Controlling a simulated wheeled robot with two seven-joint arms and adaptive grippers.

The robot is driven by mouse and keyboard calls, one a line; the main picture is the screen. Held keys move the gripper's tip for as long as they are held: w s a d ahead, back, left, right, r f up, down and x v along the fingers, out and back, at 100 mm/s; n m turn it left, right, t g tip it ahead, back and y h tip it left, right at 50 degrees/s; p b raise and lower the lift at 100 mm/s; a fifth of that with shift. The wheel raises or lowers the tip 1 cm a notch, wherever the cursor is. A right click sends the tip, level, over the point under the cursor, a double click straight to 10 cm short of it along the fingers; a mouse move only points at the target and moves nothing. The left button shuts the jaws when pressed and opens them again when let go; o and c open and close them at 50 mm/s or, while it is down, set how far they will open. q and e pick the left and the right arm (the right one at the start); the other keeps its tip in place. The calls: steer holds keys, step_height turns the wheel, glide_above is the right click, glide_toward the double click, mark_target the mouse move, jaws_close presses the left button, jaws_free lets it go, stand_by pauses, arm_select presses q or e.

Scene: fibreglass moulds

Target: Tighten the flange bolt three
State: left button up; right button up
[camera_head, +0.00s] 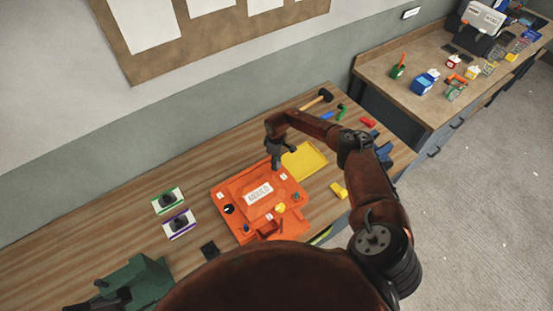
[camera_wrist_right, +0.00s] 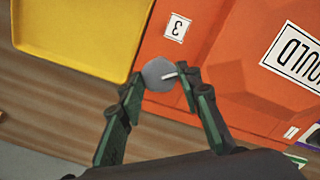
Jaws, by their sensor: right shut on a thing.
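The orange mould (camera_head: 233,191) lies on the wooden bench, with a white MOULD label on top. In the right wrist view, a grey bolt head (camera_wrist_right: 155,73) with a white mark sits at the mould's edge, beside a tag (camera_wrist_right: 177,27) reading 3. My right gripper (camera_head: 278,165) points down at the mould's far right corner. In the right wrist view its green fingers (camera_wrist_right: 162,80) are shut around the grey head, one on each side. The gripper hides this bolt in the head view.
A yellow tray (camera_head: 318,156) lies right beside the mould. A hammer (camera_head: 318,99) and small coloured tools lie beyond it.

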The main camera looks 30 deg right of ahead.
steer(key=m+p, duration=0.2)
steer(key=shift+w+d+r+m, duration=0.1)
steer(key=shift+r+m, duration=0.2)
steer(key=shift+f+m+p, duration=0.15)
steer(key=shift+m+p, duration=0.9)
steer(key=shift+m, duration=0.35)
steer(key=o, duration=1.2)
steer(key=shift+f, duration=0.1)
steer(key=shift+c, duration=0.2)
steer(key=shift+a, duration=0.2)
